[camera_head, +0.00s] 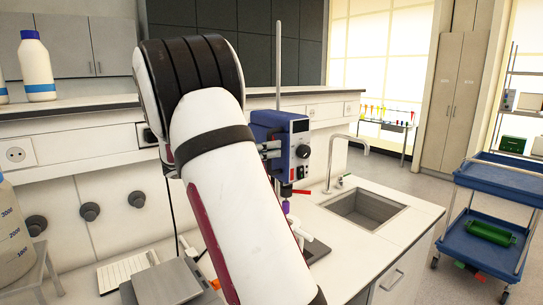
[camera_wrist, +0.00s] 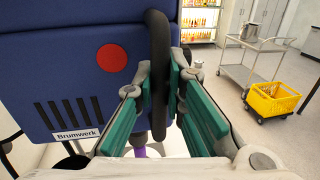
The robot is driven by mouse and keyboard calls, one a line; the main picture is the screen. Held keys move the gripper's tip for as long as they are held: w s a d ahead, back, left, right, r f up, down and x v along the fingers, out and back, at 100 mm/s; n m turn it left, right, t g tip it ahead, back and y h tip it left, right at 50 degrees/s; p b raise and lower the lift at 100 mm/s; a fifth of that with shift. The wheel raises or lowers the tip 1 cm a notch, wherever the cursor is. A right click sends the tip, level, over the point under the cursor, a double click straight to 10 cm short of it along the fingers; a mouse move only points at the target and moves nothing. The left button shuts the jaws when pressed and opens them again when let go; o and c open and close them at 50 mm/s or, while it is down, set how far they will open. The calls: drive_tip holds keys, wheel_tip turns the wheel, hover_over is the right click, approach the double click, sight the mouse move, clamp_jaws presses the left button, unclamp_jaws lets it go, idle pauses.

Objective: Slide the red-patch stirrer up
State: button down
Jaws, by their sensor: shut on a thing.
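The stirrer (camera_head: 268,127) is a blue boxy unit on an upright metal rod (camera_head: 278,60), above the bench. My arm covers its left side and lower parts in the head view. In the wrist view its blue housing (camera_wrist: 60,80) fills the left, with a round red patch (camera_wrist: 111,58), dark vent slots and a "Brumwerk" label. A black handle (camera_wrist: 159,40) stands at the housing's right edge. My gripper (camera_wrist: 160,92) has its green-padded fingers closed on the handle, one on either side.
A purple piece (camera_head: 286,207) sits below the stirrer. A sink (camera_head: 367,208) with a tap lies to the right. A grey flat device (camera_head: 165,285) and a large jug (camera_head: 15,240) stand at left. A blue cart (camera_head: 490,225) is on the floor at right.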

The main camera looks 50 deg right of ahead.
wheel_tip(320, 180, up, 15)
drive_tip(key=p, duration=0.3)
drive_tip(key=shift+f, duration=0.2)
drive_tip(key=shift+r, duration=0.1)
drive_tip(key=c, duration=1.6)
unclamp_jaws()
drive_tip(key=shift+c, duration=0.2)
drive_tip(key=shift+w+a+f, duration=0.1)
drive_tip(key=shift+f, duration=0.1)
drive_tip(key=v, duration=1.2)
drive_tip(key=shift+r, duration=0.1)
